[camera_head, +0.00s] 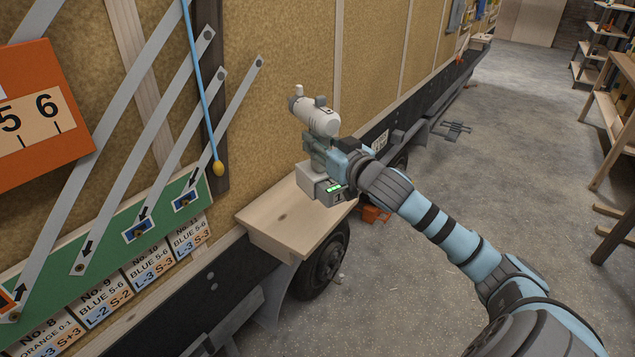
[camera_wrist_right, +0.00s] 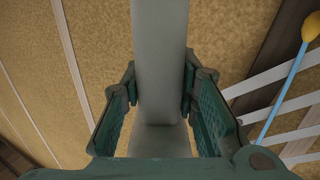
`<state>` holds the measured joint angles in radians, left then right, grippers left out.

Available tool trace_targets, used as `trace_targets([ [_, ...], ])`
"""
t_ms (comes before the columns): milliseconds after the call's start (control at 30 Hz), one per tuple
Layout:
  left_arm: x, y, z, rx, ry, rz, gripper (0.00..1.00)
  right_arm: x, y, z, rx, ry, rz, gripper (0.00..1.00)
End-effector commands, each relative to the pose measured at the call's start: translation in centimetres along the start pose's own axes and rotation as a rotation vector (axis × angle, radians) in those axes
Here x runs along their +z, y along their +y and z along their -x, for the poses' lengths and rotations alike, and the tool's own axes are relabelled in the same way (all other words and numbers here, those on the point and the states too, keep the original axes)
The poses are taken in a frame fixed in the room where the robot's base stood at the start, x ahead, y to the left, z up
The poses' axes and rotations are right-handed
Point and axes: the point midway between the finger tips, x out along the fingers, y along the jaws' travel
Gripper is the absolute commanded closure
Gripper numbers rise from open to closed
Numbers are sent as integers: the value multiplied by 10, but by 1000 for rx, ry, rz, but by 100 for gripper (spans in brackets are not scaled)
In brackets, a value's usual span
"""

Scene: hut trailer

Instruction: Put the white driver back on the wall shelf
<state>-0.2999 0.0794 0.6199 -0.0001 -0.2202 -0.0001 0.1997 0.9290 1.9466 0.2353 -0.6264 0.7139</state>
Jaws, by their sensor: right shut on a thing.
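The white driver (camera_head: 318,117) is upright in the head view, with its white body on top and its grey battery base (camera_head: 318,190) with a green light at the bottom. My right gripper (camera_head: 322,155) is shut around its grey handle. The wrist view shows the handle (camera_wrist_right: 158,70) between the two green finger pads (camera_wrist_right: 158,100). The wooden wall shelf (camera_head: 285,225) sticks out from the wall below. The base overlaps the shelf's back right part in the picture; I cannot tell whether it touches the wood. My left gripper is not in view.
A blue stick with a yellow end (camera_head: 218,168) hangs on the wall left of the shelf. A green panel with grey strips (camera_head: 110,235) is further left. A wheel (camera_head: 325,262) is under the shelf. The visible shelf top in front of the driver is bare.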

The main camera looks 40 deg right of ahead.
Motion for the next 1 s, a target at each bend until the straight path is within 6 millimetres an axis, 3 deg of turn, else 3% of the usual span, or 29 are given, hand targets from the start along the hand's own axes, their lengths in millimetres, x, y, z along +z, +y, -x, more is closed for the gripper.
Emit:
trace_targets([
  [100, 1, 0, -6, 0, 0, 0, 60, 30, -1, -2, -2, 3, -2, 100],
  [267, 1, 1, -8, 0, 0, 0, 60, 47, -1, -3, -4, 5, -1, 100],
  [500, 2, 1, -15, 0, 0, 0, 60, 85, -1, -5, -3, 4, -1, 100],
  [800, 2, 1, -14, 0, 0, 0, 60, 86, -2, -5, -4, 6, 1, 100],
  [833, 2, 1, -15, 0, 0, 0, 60, 89, -1, -5, -2, 2, 0, 71],
  [933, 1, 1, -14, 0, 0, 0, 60, 88, -1, -5, -2, 2, 0, 55],
  [1000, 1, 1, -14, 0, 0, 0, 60, 88, -1, -5, -2, 2, 0, 53],
])
